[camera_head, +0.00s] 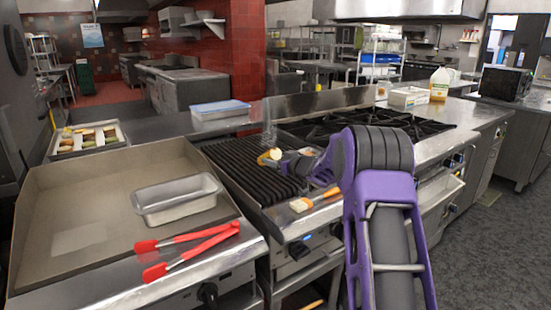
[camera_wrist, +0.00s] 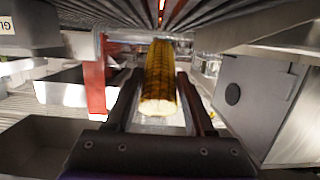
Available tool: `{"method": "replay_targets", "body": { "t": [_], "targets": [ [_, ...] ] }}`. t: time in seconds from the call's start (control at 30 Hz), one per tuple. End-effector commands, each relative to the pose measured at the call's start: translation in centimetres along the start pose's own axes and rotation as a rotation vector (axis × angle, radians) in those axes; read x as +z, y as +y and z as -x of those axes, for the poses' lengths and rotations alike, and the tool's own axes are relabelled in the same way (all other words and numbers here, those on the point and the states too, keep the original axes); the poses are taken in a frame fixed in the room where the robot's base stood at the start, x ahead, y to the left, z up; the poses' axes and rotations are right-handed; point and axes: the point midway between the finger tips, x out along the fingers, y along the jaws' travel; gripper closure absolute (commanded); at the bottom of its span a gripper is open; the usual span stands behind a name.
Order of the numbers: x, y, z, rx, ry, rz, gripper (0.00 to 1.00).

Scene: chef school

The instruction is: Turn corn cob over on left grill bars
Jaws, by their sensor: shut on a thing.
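The corn cob (camera_head: 270,157) is yellow with darker charred parts and is over the left grill bars (camera_head: 236,160) in the head view. My gripper (camera_head: 281,160) comes in from the right and is shut on the cob. In the wrist view the cob (camera_wrist: 159,80) is between my two fingers (camera_wrist: 160,76), with its pale cut end toward the camera. The dark grill bars (camera_wrist: 115,22) run along the top of the wrist view, close to the cob's far end. I cannot tell whether the cob touches the bars.
A brush (camera_head: 314,199) lies on the grill's front ledge. A food tray (camera_head: 87,149) and a blue-lidded container (camera_head: 221,109) are behind. Burners (camera_head: 380,124) lie to the right.

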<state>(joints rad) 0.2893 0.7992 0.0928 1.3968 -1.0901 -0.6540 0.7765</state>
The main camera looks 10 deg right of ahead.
Motion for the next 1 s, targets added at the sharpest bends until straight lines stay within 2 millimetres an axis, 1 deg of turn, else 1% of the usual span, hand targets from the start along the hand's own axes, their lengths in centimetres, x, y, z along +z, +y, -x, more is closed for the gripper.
{"method": "replay_targets", "body": {
  "t": [0.1,0.13,0.27,0.3,0.33,0.87,1.0],
  "targets": [
    [-0.07,-0.02,0.00,0.000,0.001,0.000,1.00],
    [-0.06,-0.02,0.00,0.000,0.001,0.000,0.45],
    [-0.05,-0.01,0.01,0.000,0.001,-0.001,0.21],
    [-0.04,-0.01,0.01,0.000,0.000,-0.001,0.14],
    [-0.04,-0.01,0.01,0.000,0.000,-0.001,0.11],
    [0.03,0.00,0.01,0.000,-0.001,-0.001,0.11],
    [-0.04,0.03,0.45,0.000,-0.001,-0.002,0.11]
  ]
}}
